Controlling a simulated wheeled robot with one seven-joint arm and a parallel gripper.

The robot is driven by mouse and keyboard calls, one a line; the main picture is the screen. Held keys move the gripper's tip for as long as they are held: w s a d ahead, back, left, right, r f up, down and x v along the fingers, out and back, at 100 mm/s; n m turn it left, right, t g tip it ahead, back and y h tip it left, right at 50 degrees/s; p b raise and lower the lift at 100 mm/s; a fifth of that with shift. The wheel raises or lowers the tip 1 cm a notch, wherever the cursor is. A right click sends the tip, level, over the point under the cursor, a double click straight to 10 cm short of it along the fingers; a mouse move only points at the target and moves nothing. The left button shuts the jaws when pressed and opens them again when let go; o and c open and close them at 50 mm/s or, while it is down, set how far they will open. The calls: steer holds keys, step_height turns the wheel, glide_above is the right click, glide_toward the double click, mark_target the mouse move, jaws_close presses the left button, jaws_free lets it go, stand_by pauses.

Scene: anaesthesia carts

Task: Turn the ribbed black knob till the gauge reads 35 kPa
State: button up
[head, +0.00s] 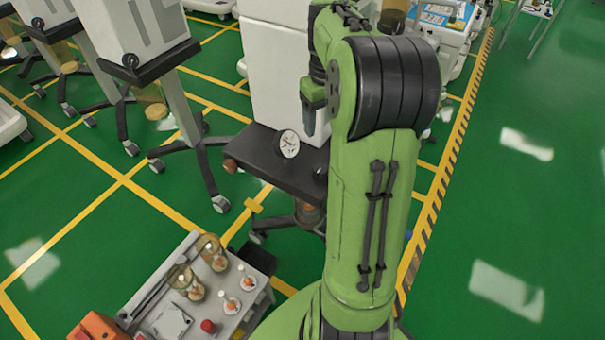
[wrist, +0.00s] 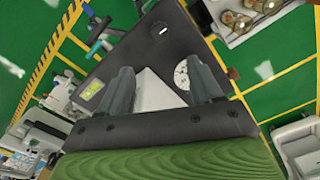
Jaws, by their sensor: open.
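The gauge (head: 289,143) is a small round white dial standing on a dark shelf (head: 262,160) of a white cart. It also shows in the wrist view (wrist: 181,75), beside the right finger; its reading is too small to make out. A dark round shape with a white mark (wrist: 160,28), apparently the black knob, lies on the dark surface beyond the fingertips; its ribs cannot be made out. My gripper (wrist: 163,85) is open with nothing held between its fingers. In the head view its dark end (head: 309,122) hangs above the shelf, right of the gauge, partly hidden by my arm.
A grey cart top (head: 185,325) with amber-topped jars and a red-capped item stands at front left. White machines on wheeled stands (head: 125,35) fill the back left. A reddish-brown part (head: 230,165) sits at the shelf's left edge.

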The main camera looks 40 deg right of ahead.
mark_target(321, 169)
step_height(321, 169, down, 16)
steer(key=b, duration=0.5)
steer(key=shift+b, duration=0.3)
steer(key=shift+r, duration=0.1)
steer(key=shift+w, duration=0.1)
steer(key=c, duration=1.1)
steer(key=shift+o, duration=0.2)
steer(key=shift+m, duration=0.7)
steer(key=o, duration=1.1)
steer(key=shift+c, duration=0.2)
steer(key=shift+p, duration=0.3)
